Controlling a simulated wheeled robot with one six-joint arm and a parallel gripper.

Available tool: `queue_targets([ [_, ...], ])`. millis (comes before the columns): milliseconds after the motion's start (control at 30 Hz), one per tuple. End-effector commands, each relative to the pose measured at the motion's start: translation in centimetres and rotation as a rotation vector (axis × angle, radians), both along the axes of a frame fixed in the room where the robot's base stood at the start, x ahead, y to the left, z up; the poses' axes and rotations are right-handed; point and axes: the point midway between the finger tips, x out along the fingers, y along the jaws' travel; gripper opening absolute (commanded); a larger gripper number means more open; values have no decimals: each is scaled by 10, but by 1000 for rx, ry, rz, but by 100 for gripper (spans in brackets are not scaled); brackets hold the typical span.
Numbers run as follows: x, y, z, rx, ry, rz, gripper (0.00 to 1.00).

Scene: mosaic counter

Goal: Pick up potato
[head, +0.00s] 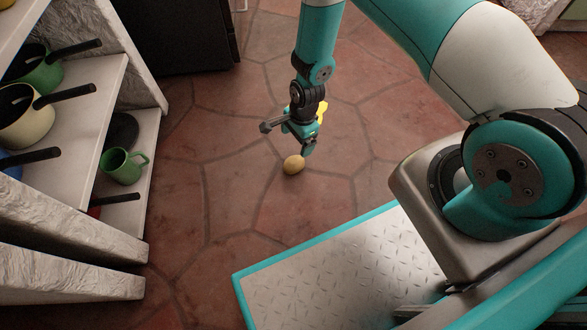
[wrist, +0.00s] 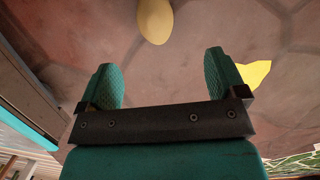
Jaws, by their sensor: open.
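A tan, rounded potato (head: 293,164) lies on the reddish stone-tile floor in the head view. It also shows in the wrist view as a yellow oval (wrist: 155,20) at the top edge, partly cut off. My gripper (head: 305,147) points down just above and beside the potato in the head view. In the wrist view the two teal fingers (wrist: 161,62) are wide apart with nothing between them. The potato lies beyond the fingertips, roughly in line with the gap between them. I cannot tell the exact height of the fingertips above the floor.
A shelf unit (head: 88,120) with a green mug (head: 122,166) and several pots stands on the left. A dark cabinet (head: 185,35) stands at the back. A yellow thing (head: 322,112), unclear in kind, shows behind my gripper.

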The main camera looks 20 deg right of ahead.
Motion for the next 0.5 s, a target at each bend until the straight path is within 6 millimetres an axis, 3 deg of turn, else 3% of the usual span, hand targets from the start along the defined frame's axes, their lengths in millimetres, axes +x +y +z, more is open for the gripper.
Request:
queue_targets([
  [33,-1,2,-21,0,2,2,90],
  [200,-2,7,-54,1,0,3,90],
  [500,-3,11,-73,1,0,2,90],
])
